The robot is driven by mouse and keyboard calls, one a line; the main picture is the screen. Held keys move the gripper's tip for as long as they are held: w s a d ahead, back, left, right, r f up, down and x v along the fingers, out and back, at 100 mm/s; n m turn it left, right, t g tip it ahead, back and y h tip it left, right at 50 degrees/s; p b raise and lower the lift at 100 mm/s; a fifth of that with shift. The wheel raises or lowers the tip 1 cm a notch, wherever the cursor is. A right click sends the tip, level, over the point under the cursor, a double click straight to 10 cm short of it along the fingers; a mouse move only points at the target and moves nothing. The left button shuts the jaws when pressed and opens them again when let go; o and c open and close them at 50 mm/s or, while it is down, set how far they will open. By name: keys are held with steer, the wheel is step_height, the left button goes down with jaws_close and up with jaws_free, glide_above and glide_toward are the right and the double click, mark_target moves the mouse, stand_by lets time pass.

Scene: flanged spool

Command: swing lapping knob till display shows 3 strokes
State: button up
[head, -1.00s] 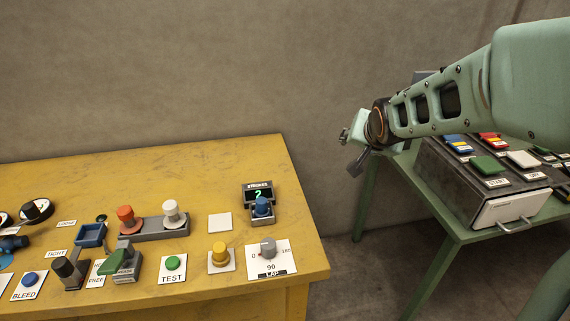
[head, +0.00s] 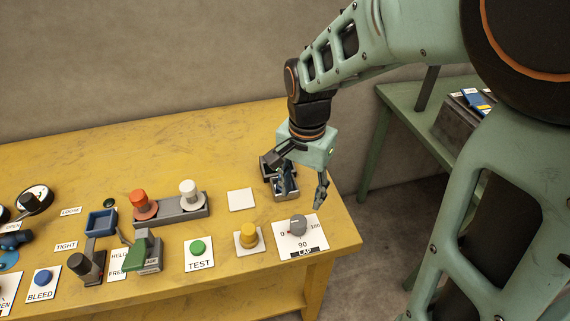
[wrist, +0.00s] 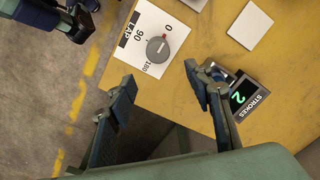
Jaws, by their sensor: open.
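The lapping knob (head: 298,226) is a round grey dial on a white LAP card (head: 313,245) marked 0, 90 and 180, near the yellow table's right front corner. It also shows in the wrist view (wrist: 158,50). The black STROKES display (wrist: 243,97) shows a green 2 in the wrist view. In the head view my gripper mostly covers the display (head: 266,166). My gripper (head: 303,196) is open and empty, pointing down just behind the knob and apart from it. In the wrist view its fingertips (wrist: 160,77) straddle the near side of the knob.
A yellow knob (head: 247,235) stands left of the LAP card, and a green TEST button (head: 198,247) further left. A blank white plate (head: 241,200) lies behind them. A grey block (head: 184,211) carries orange and white knobs. A green table (head: 428,92) stands at right.

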mark_target(299, 220)
steer(key=shift+s+a+f, duration=0.25)
steer(key=shift+s, duration=0.1)
step_height(299, 220, down, 10)
steer(key=shift+f+b, duration=0.2)
steer(key=shift+b, duration=0.5)
steer(key=c, duration=1.2)
